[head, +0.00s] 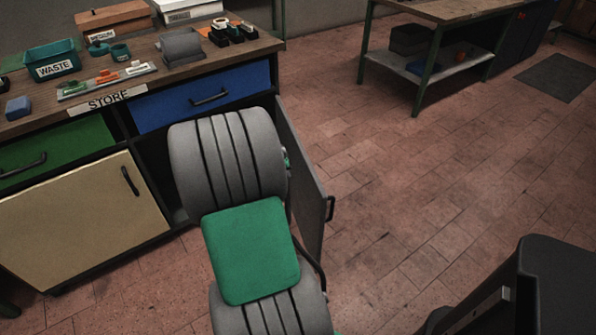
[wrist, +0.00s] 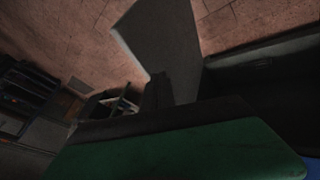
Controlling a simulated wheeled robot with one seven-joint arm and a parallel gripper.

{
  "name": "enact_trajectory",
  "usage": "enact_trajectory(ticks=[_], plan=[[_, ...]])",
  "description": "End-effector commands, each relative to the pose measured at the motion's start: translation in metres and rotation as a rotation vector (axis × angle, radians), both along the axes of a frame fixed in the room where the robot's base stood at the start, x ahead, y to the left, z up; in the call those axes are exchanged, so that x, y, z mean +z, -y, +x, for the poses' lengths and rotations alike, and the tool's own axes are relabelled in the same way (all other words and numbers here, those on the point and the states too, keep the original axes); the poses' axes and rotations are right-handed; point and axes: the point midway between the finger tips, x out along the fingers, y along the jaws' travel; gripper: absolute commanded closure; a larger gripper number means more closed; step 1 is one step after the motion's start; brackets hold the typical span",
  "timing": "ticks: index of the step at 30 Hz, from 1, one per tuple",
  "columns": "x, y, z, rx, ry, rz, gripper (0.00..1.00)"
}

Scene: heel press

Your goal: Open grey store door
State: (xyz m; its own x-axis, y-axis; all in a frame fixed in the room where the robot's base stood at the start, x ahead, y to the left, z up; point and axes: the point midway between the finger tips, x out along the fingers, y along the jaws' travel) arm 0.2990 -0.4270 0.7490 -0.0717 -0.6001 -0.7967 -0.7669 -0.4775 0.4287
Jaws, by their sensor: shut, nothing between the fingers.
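The grey store door (head: 300,178) stands swung open at the right end of the bench, seen nearly edge-on, with its dark handle (head: 330,208) on the outer edge facing right. My grey and green arm covers the store opening and part of the door, and it hides my gripper in the head view. In the wrist view my gripper (wrist: 158,92) is shut and empty, pointing at a pale grey panel (wrist: 160,38) that looks like the door. I cannot tell whether the fingers touch it.
The bench has a blue drawer (head: 205,98), a green drawer (head: 55,150) and a cream door (head: 85,215), all shut. A teal waste bin (head: 52,62) and small items stand on top. A second bench (head: 440,12) stands at the back.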

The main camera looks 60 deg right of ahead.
Motion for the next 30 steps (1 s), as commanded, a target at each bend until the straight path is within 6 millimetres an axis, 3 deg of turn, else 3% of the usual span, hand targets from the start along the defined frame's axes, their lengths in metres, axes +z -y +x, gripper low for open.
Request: enact_trajectory(ticks=[14,21,30], plan=[[-0.08,0.054,-0.006,0.002,0.001,0.006,1.0],[-0.077,0.08,-0.029,0.002,0.003,0.003,1.0],[-0.077,0.083,-0.033,0.005,0.003,0.003,1.0]])
